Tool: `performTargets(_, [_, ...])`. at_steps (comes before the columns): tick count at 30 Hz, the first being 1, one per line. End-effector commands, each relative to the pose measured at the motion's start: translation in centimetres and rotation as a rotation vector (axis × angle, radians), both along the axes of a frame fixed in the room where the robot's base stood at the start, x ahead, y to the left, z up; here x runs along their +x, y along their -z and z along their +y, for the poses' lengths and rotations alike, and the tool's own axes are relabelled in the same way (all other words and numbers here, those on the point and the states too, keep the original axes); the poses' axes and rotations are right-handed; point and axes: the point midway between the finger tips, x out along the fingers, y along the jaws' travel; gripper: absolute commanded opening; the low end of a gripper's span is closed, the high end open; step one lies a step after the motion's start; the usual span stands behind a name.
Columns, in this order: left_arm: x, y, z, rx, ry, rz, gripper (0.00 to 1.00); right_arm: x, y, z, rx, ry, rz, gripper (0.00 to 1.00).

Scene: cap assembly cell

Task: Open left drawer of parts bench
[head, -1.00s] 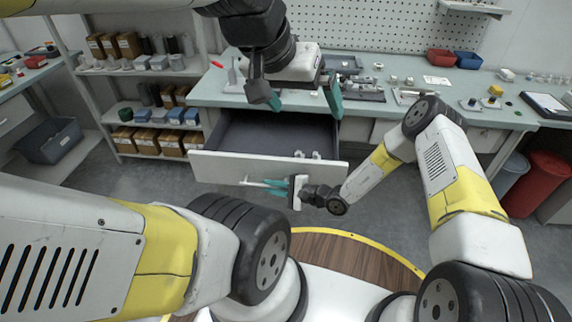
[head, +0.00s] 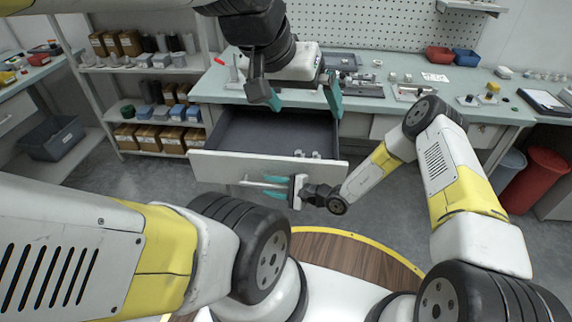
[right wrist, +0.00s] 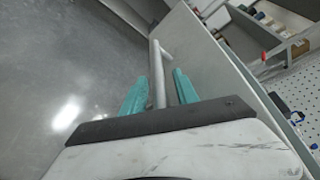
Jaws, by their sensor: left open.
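The parts bench's left drawer (head: 225,165) is pulled out in the head view, its dark inside showing. A bar handle (head: 262,184) runs along its white front; the bar (right wrist: 157,80) also shows in the right wrist view. My right gripper (head: 274,188) is at the handle, with its teal fingers on either side of the bar. In the right wrist view my right gripper (right wrist: 160,88) has its fingers apart, with gaps beside the bar. My left gripper (head: 305,98) is open and empty above the drawer's back, near the bench's front edge.
The bench top (head: 215,92) carries small parts, trays and a red bin (head: 441,57). Small pieces lie in the drawer at its front right. A shelf rack (head: 150,72) stands at left, and a red waste bin (head: 540,180) at right. Grey floor lies around the drawer.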

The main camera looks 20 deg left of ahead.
Motion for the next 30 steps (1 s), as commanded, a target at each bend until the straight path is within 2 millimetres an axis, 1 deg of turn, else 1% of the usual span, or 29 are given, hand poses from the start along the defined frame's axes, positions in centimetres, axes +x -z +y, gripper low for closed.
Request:
performTargets(5, [0.0, 0.0, 0.0, 0.000, 0.000, 0.000, 1.00, 0.0, -0.1, -0.1, 0.001, -0.001, 0.000, 0.36])
performTargets(8, [0.0, 0.0, 0.0, 0.000, 0.000, 0.000, 1.00, 0.0, -0.2, -0.9, 0.000, 0.001, 0.000, 0.36])
performTargets(15, [0.0, 0.0, 0.0, 0.000, 0.000, 0.000, 1.00, -0.4, -1.1, -4.9, -0.001, 0.003, 0.001, 0.36])
performTargets(18, [0.0, 0.0, 0.0, 0.000, 0.000, 0.000, 1.00, -0.5, -1.4, -6.3, 0.000, 0.002, 0.001, 0.36])
performTargets(21, [0.0, 0.0, 0.0, 0.000, 0.000, 0.000, 1.00, -0.6, -1.6, -7.2, 0.000, 0.002, 0.001, 0.36])
performTargets(24, [0.0, 0.0, 0.0, 0.000, 0.000, 0.000, 1.00, -0.7, -1.7, -7.6, 0.000, 0.000, 0.000, 0.36])
performTargets(30, [0.0, 0.0, 0.0, 0.000, 0.000, 0.000, 1.00, -0.7, -1.7, -7.6, 0.000, 0.000, 0.000, 0.36])
